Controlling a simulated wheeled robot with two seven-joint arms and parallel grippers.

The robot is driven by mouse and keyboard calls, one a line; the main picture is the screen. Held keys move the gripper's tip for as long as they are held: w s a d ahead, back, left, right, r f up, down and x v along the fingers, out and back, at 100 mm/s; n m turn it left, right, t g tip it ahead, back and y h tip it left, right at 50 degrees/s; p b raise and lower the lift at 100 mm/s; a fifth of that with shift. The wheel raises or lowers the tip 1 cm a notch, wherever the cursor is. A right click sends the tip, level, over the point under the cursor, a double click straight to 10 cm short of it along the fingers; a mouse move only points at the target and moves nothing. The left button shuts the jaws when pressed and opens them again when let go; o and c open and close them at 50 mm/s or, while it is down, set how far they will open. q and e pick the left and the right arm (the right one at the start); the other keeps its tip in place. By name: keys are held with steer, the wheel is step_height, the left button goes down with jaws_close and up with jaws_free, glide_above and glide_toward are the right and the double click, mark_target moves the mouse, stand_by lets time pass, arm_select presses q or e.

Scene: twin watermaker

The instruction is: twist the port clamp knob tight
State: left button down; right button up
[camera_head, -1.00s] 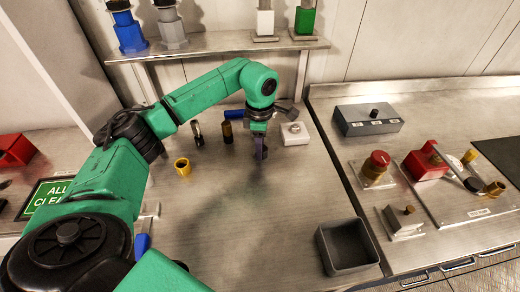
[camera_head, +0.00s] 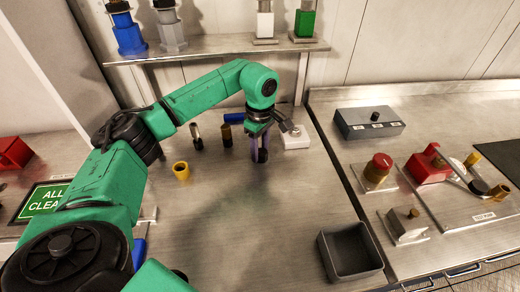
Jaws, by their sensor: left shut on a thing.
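My left gripper (camera_head: 259,150) is over the middle bench, pointing down, shut on a dark purple upright piece (camera_head: 262,154); its lower end is close to the bench top, and I cannot tell if it touches. Which part is the port clamp knob is not certain from this view. A small grey block with a brown knob (camera_head: 413,212) sits on the right bench, well away from the gripper. A white block with a round top (camera_head: 294,138) stands just right of and behind the gripper, partly hidden by the wrist. My right gripper is out of view.
A yellow ring (camera_head: 181,171), a dark cylinder (camera_head: 226,135) and a silver-black cylinder (camera_head: 197,137) stand left of the gripper. An empty grey bin (camera_head: 350,250) is at front right. A red mushroom button (camera_head: 379,166) and a red-handled valve plate (camera_head: 430,166) occupy the right bench.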

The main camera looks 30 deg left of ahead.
mark_target(260, 151)
arm_select(q)
steer(key=shift+w+r, duration=0.1)
steer(key=shift+r, duration=0.1)
steer(key=shift+c, duration=2)
jaws_free()
steer(key=shift+f, duration=0.1)
step_height(260, 151, up, 15)
steer(key=shift+f, duration=0.2)
